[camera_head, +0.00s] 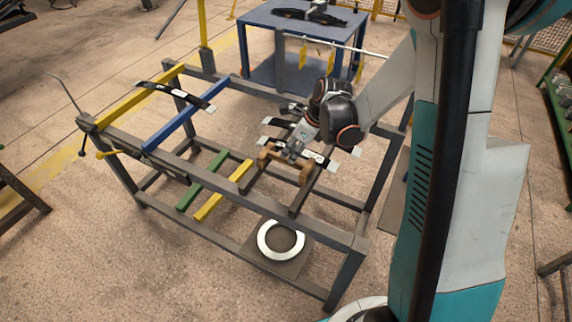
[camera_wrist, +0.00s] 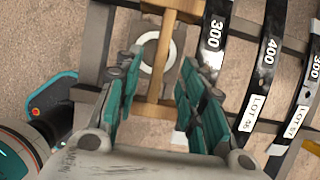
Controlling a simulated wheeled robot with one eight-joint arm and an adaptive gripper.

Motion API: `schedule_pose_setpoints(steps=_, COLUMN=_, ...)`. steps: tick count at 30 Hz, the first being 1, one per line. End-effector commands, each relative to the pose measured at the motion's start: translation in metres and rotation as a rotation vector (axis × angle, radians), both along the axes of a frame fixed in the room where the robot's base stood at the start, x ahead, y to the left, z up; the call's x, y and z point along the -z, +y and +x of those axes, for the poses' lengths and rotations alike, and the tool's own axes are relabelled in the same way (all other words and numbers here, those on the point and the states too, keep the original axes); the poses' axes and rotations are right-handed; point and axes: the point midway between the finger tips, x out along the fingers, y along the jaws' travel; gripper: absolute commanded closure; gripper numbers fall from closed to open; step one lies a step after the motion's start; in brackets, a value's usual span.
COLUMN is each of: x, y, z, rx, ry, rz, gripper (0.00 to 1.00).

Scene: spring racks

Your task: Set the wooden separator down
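The wooden separator (camera_head: 276,157) is a light brown piece with a crossbar and two thicker ends. In the head view it sits at the front rail of the rack, beneath my gripper (camera_head: 291,153). In the wrist view its bar (camera_wrist: 161,75) runs between the two teal-padded fingers of my gripper (camera_wrist: 160,62). The fingers are spread, with gaps visible on both sides of the bar. My gripper is open around the separator. The exact contact under the separator's ends is hard to make out.
Black leaf springs marked 300 (camera_wrist: 213,35) and 400 (camera_wrist: 268,55) lie close beside the separator. A white ring (camera_head: 280,240) lies on a plate low in the rack (camera_head: 190,168). Blue (camera_head: 185,113) and yellow bars cross the rack's left part. A blue table (camera_head: 285,22) stands behind.

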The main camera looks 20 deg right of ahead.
Motion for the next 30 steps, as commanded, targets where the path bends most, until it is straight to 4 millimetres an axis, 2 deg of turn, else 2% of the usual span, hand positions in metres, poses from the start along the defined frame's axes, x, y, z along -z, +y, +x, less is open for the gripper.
schedule_pose_setpoints(steps=3, x=0.014, y=0.004, z=0.004, rx=-0.001, ry=0.000, rz=0.000, gripper=0.63)
schedule_pose_setpoints(steps=11, x=0.026, y=0.007, z=0.007, rx=-0.001, ry=0.000, rz=-0.001, gripper=0.63)
schedule_pose_setpoints(steps=19, x=0.062, y=0.016, z=0.019, rx=-0.002, ry=0.000, rz=-0.001, gripper=0.63)
schedule_pose_setpoints(steps=27, x=0.065, y=0.018, z=0.020, rx=-0.001, ry=0.000, rz=-0.001, gripper=0.63)
schedule_pose_setpoints(steps=28, x=0.065, y=0.018, z=0.020, rx=-0.001, ry=0.000, rz=-0.001, gripper=0.66)
schedule_pose_setpoints(steps=30, x=0.065, y=0.018, z=0.020, rx=-0.001, ry=0.000, rz=-0.001, gripper=0.81)
